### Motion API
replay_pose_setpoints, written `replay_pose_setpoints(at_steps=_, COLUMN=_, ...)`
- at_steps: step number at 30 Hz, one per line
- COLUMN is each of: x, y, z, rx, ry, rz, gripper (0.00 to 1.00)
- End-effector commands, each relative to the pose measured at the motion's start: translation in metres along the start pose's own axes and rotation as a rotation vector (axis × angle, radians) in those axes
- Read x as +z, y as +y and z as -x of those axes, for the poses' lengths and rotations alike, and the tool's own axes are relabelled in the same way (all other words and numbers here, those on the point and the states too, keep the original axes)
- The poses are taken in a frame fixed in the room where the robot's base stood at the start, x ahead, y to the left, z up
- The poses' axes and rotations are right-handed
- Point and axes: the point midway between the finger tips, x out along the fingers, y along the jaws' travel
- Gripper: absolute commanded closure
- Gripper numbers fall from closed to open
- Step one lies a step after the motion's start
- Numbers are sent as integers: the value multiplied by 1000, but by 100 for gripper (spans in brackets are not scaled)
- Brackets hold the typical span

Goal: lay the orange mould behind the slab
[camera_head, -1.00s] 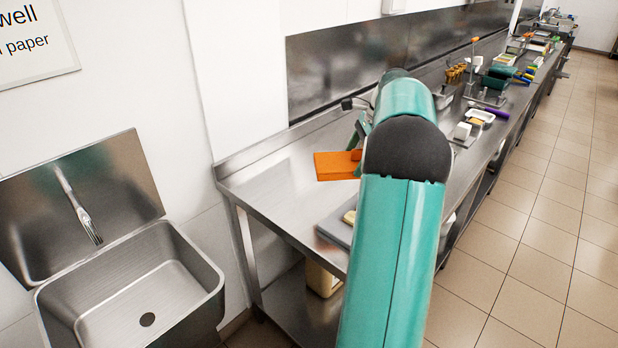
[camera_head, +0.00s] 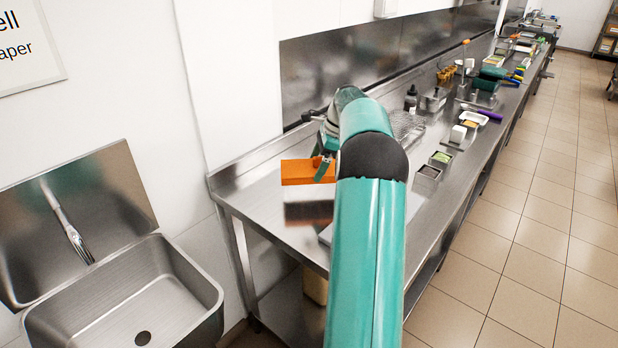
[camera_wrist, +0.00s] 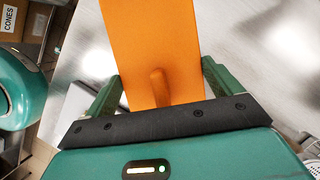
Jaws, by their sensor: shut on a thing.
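The orange mould (camera_head: 296,170) is held in my gripper (camera_head: 325,166) above the left end of the steel bench. In the wrist view the mould (camera_wrist: 150,40) is a flat orange piece with a raised grip, and the green fingers of my gripper (camera_wrist: 160,86) close on it from both sides. A pale band and a brown blurred patch show just below the mould in the head view; I cannot tell if they are reflection or shadow. A grey slab (camera_head: 326,236) lies on the bench near its front edge, mostly hidden behind my arm.
The steel bench (camera_head: 255,190) has bare room at its left end, with a wall behind. A wire rack (camera_head: 408,126), small tubs (camera_head: 428,172) and a white tray (camera_head: 473,118) stand farther along. A sink (camera_head: 140,290) is at the left.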

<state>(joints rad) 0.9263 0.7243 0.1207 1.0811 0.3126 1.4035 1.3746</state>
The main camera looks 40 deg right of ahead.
Motion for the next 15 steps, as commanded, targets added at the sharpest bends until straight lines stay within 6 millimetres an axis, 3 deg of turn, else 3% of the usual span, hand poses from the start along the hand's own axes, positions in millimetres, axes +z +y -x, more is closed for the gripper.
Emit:
replay_pose_setpoints(at_steps=3, x=4, y=-12, z=-22, rx=0, ry=-1, rz=0, gripper=33)
replay_pose_setpoints(at_steps=11, x=8, y=-24, z=-43, rx=1, ry=-1, rz=1, gripper=33)
replay_pose_setpoints(at_steps=15, x=0, y=-25, z=-63, rx=1, ry=-1, rz=-1, gripper=33)
